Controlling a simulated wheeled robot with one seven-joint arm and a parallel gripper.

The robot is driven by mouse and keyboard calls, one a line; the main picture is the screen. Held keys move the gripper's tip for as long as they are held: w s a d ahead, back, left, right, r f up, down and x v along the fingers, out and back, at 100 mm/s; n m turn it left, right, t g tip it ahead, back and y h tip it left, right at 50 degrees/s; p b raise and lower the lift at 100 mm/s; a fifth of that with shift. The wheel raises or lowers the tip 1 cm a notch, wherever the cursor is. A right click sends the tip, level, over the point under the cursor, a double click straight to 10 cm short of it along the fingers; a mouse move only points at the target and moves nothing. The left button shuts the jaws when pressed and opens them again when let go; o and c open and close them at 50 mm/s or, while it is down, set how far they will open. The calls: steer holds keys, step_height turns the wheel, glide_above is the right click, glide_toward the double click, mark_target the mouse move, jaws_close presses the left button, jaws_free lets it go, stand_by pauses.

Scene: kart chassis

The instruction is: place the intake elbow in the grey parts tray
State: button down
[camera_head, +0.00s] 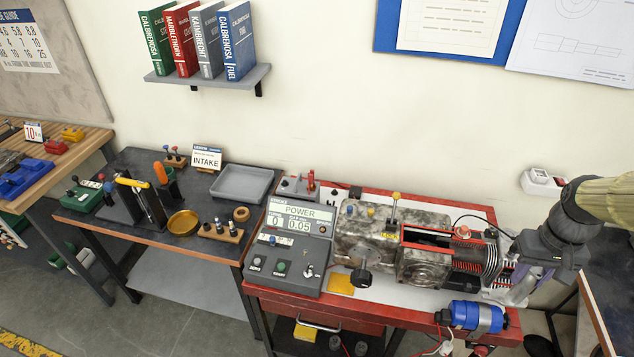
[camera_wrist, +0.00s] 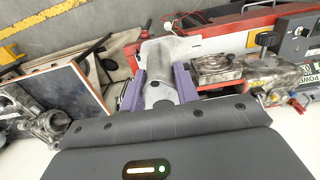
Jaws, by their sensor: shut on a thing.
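My gripper (camera_head: 532,277) is at the right end of the red bench in the head view. In the wrist view its two purple fingers (camera_wrist: 160,88) are shut on a light grey part, which I take to be the intake elbow (camera_wrist: 166,58). The elbow also shows in the head view (camera_head: 517,292), below the fingers, beside the machine's coiled end; whether it touches the bench or machine I cannot tell. The grey parts tray (camera_head: 243,183) lies empty on the dark table at the left, beside the INTAKE sign, far from my gripper.
The machine (camera_head: 385,240) and the POWER console (camera_head: 290,245) stand on the red bench between my gripper and the tray. A blue cylinder (camera_head: 475,316) is at the bench's front right. A brass bowl (camera_head: 184,223) and a wooden block with small parts (camera_head: 220,231) stand before the tray.

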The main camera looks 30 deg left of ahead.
mark_target(505, 299)
steer(key=shift+m, duration=0.9)
steer(key=f, duration=0.4)
steer(key=w+f, duration=0.1)
steer(key=f, duration=0.7)
steer(key=shift+w+a+f+b, duration=0.15)
steer(key=shift+b, duration=0.2)
step_height(505, 299, down, 11)
steer(key=s+m, duration=0.1)
steer(key=shift+m, duration=0.4)
